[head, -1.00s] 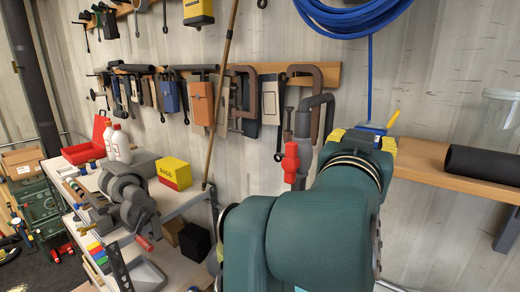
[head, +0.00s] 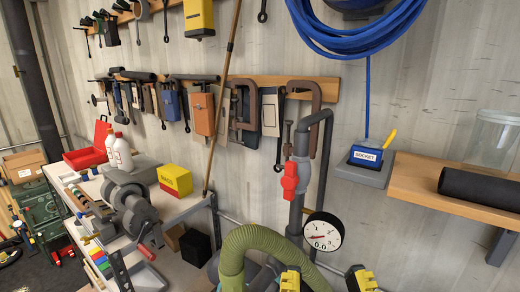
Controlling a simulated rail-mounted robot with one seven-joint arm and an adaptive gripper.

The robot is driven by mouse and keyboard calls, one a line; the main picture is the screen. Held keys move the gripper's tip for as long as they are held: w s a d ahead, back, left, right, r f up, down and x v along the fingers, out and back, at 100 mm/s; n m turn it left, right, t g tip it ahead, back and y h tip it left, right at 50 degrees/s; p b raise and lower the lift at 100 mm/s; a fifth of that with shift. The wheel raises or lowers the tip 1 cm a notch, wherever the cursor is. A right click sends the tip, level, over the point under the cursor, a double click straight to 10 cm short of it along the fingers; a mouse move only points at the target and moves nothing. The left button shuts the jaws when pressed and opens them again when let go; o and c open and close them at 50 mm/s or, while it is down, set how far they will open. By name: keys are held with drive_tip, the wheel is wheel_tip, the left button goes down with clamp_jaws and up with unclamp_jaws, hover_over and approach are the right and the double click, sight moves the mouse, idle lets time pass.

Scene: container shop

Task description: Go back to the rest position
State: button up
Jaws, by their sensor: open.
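My gripper (head: 325,279) shows only in part at the bottom edge of the head view. Two yellow and black finger parts stand apart there with a gap between them, and I see nothing held. The rest of the gripper is cut off by the frame. It is low in the view, just below the round pressure gauge (head: 323,231) and right of a green corrugated hose (head: 250,237). I cannot tell its distance from them.
A grey pipe with a red valve handle (head: 290,181) rises above the gripper. A blue SOCKET box (head: 367,156) sits beside a wooden shelf (head: 425,186) at right. Tools hang behind.

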wheel_tip(320, 180, up, 11)
drive_tip(key=p, duration=0.9)
drive_tip(key=shift+r, duration=0.15)
idle(1.1)
